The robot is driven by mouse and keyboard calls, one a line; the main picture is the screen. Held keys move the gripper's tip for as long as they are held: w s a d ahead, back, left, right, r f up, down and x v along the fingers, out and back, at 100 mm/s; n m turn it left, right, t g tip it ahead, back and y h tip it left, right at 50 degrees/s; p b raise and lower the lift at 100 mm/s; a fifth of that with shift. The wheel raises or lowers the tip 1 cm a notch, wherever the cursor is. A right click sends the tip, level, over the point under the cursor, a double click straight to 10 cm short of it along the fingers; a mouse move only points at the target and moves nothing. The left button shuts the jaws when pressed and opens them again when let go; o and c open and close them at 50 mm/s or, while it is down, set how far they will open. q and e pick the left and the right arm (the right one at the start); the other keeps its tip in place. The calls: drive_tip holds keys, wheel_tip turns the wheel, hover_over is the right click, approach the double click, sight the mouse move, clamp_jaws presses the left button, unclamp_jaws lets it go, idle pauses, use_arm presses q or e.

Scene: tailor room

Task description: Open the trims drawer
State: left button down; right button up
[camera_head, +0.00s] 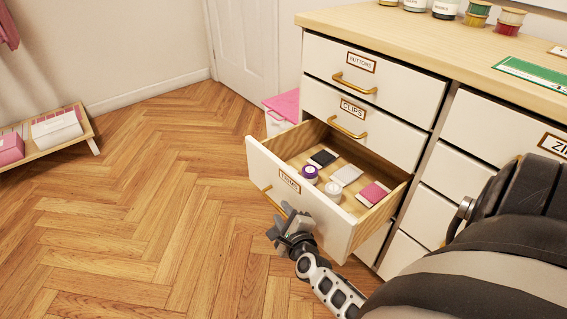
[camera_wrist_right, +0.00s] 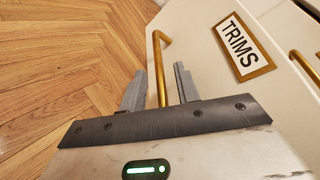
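The trims drawer (camera_head: 290,205) is pulled well out of the cabinet, and its inside shows from above. Its white front bears a "TRIMS" label (camera_wrist_right: 245,45) and a brass handle (camera_head: 272,200). My right gripper (camera_head: 284,218) is at the drawer front, low by the handle. In the right wrist view its two grey fingers (camera_wrist_right: 158,90) stand apart, with the brass handle (camera_wrist_right: 160,62) between them and gaps beside the bar. My left gripper is out of view.
The buttons drawer (camera_head: 330,75) and clips drawer (camera_head: 375,127) above are shut. A pink-lidded box (camera_head: 284,105) stands behind.

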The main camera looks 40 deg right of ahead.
drive_tip(key=shift+s, duration=0.1)
